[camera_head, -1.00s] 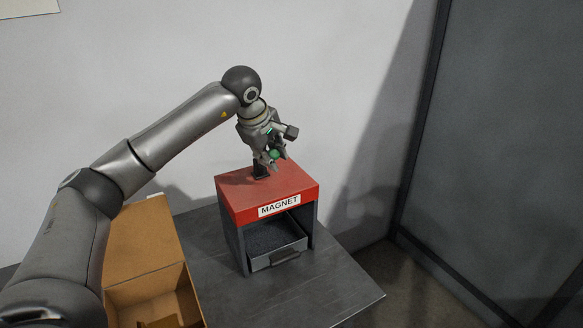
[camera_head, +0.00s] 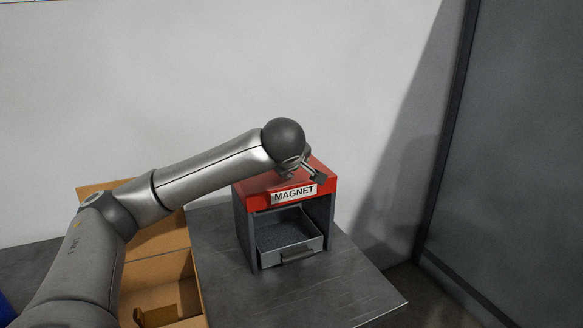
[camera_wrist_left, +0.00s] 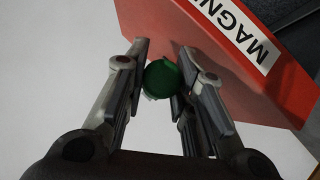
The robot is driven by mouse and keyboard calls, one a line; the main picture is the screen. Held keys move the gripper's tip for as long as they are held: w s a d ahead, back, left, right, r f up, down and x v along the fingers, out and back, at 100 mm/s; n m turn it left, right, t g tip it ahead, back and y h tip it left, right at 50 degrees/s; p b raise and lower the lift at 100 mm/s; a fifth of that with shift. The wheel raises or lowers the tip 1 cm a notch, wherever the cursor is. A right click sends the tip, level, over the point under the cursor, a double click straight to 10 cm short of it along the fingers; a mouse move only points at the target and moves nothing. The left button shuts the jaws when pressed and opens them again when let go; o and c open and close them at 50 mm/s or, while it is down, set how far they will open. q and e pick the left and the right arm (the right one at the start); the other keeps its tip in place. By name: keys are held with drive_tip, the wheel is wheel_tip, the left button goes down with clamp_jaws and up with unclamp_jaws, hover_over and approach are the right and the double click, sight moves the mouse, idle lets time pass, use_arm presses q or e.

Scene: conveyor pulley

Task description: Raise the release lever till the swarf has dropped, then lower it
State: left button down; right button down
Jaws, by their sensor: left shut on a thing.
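The release lever's green knob (camera_wrist_left: 163,78) sits between the fingers of my left gripper (camera_wrist_left: 165,62) in the left wrist view, and the gripper is shut on it. In the head view the knob and lever are hidden by my left wrist, which is low over the top of the red magnet housing (camera_head: 328,180). The housing is labelled MAGNET. A grey tray (camera_head: 298,255) stands in the opening under it, and dark grainy swarf (camera_head: 285,234) covers the tray's floor. My right gripper is not in view.
The housing stands on a dark grey table (camera_head: 225,285). An open cardboard box (camera_head: 165,270) is at the left, partly behind my left arm. A pale wall (camera_head: 200,80) is behind. The table in front of the tray is clear.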

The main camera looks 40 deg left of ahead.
use_arm(q)
drive_tip(key=shift+f, duration=0.15)
drive_tip(key=c, duration=1.2)
unclamp_jaws()
